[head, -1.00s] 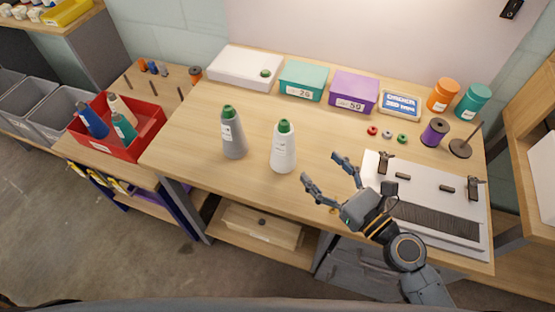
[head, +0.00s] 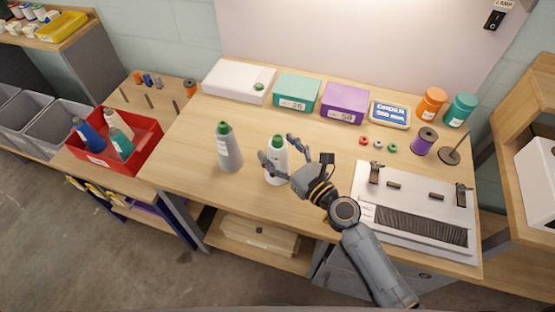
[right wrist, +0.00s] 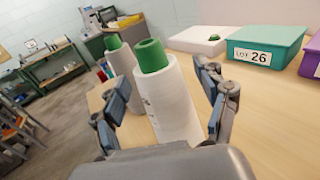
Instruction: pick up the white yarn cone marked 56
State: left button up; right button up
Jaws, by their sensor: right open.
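A white yarn cone (head: 273,169) with a green tip stands upright on the wooden table. A grey-looking cone (head: 229,153) with a green tip stands just left of it. My right gripper (head: 276,150) is open at the white cone, its fingers to either side of it. In the right wrist view the white cone (right wrist: 173,100) stands between the two open fingers, and the other cone (right wrist: 123,72) is behind to the left. Dark marks show on the white cone, but I cannot read a number. My left gripper is not in view.
A teal box (head: 297,92), a purple box (head: 345,103) and a white box (head: 237,81) stand along the back. A white panel with a dark comb strip (head: 420,226) lies at the right. A red bin (head: 133,150) with cones is at the left.

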jog(key=shift+w+a, duration=0.25)
jog(key=shift+w, duration=0.05)
grip_shut()
jog(key=shift+r, duration=0.1)
